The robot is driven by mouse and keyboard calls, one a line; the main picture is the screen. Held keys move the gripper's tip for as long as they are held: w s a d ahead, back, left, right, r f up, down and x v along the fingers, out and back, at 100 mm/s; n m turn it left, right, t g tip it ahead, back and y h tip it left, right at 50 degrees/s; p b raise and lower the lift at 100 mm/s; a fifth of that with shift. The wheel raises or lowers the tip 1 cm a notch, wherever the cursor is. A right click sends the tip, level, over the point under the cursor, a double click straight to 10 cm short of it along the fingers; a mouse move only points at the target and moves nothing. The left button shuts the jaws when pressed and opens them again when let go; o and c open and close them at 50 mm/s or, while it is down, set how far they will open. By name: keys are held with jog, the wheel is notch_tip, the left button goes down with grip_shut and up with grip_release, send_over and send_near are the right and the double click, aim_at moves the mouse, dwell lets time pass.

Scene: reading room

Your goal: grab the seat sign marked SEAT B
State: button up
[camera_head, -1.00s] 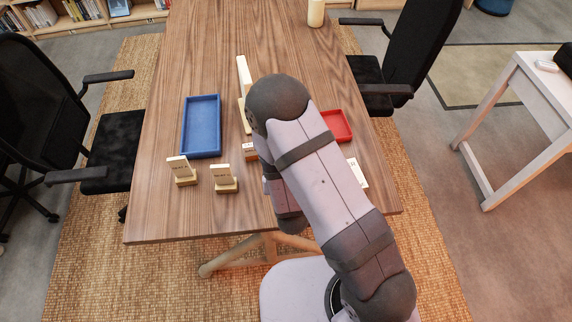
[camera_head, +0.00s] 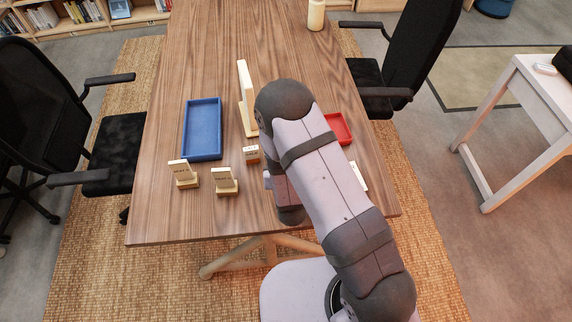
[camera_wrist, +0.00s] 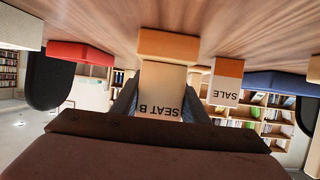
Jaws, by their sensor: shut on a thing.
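The SEAT B sign (camera_wrist: 162,88) is in the middle of the wrist view, upside down in that picture, with its pale face and black letters towards the camera. Its wooden base (camera_wrist: 168,45) is next to the tabletop; I cannot tell whether it touches. My gripper (camera_wrist: 160,108) is shut on this sign, one finger at each side. In the head view my arm hides the held sign and the fingertips. Two similar signs stand at the table's front left, one (camera_head: 183,173) left of the other (camera_head: 225,181); their letters are too small to read surely.
A small SALE block (camera_wrist: 226,82) stands close beside the held sign; it also shows in the head view (camera_head: 251,154). A blue tray (camera_head: 203,128), a tall pale stand (camera_head: 245,90) and a red tray (camera_head: 340,127) lie farther back. The table's front left corner is bare.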

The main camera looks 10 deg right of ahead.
jog(key=shift+r, duration=0.2)
notch_tip(320, 180, up, 10)
jog(key=shift+f, duration=0.2)
dwell(0.6)
